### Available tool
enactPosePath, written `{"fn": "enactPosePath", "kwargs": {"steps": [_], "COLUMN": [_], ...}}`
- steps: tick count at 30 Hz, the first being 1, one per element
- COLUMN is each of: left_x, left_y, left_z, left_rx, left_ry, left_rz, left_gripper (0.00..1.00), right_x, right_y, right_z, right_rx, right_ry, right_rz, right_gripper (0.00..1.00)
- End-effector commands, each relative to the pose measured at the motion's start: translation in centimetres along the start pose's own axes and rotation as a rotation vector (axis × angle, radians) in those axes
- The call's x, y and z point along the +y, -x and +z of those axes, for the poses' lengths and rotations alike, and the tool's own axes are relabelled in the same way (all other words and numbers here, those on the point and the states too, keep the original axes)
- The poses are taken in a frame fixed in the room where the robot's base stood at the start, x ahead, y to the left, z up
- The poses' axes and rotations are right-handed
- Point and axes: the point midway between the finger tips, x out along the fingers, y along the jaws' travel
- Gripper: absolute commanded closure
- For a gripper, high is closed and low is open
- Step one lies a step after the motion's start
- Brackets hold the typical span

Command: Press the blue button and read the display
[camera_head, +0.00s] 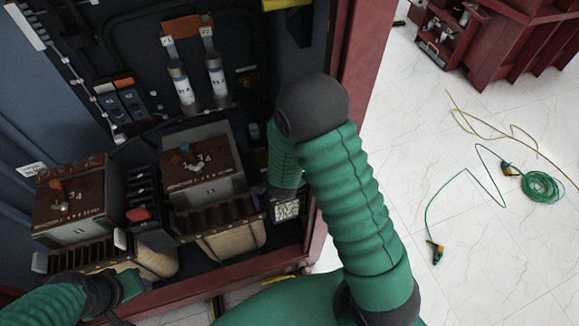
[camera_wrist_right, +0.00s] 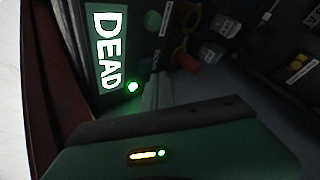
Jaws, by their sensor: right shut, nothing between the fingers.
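In the right wrist view, a green display panel (camera_wrist_right: 106,50) shows "DEAD" in white letters, turned sideways. A small bright green light (camera_wrist_right: 132,86) glows just below it. My right gripper (camera_wrist_right: 158,78) is shut and empty, its fingers pointing at the panel area just right of the light. I cannot tell whether the tips touch anything. I cannot clearly make out the blue button; a dim bluish spot lies near the fingertips.
Two brown-topped transformer blocks (camera_head: 203,165) (camera_head: 72,198) stand inside the dark cabinet. Two grey cylinders (camera_head: 216,77) (camera_head: 181,84) stand behind them. The red cabinet frame (camera_head: 357,62) edges the right side. Green cable (camera_head: 541,187) lies on the open white floor.

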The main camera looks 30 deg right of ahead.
Motion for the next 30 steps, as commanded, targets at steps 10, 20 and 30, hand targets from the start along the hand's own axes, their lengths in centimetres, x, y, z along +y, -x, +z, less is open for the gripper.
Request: {"fn": "enactPosePath", "kwargs": {"steps": [10,20,30], "left_x": [-0.01,-0.01,-0.01], "left_y": [0.00,0.00,-0.67], "left_z": [0.00,0.00,0.16], "left_rx": [0.000,0.000,0.000], "left_ry": [0.000,0.000,0.000], "left_rz": [0.000,0.000,0.000], "left_gripper": [0.60,0.60,0.60], "right_x": [-0.02,-0.01,0.44], "right_y": [0.02,0.01,-0.46], "right_z": [0.02,0.01,0.43], "right_rx": [0.000,0.000,0.000], "right_ry": [0.000,0.000,0.000], "right_rz": [0.000,0.000,0.000], "right_gripper": [1.00,1.00,1.00]}}
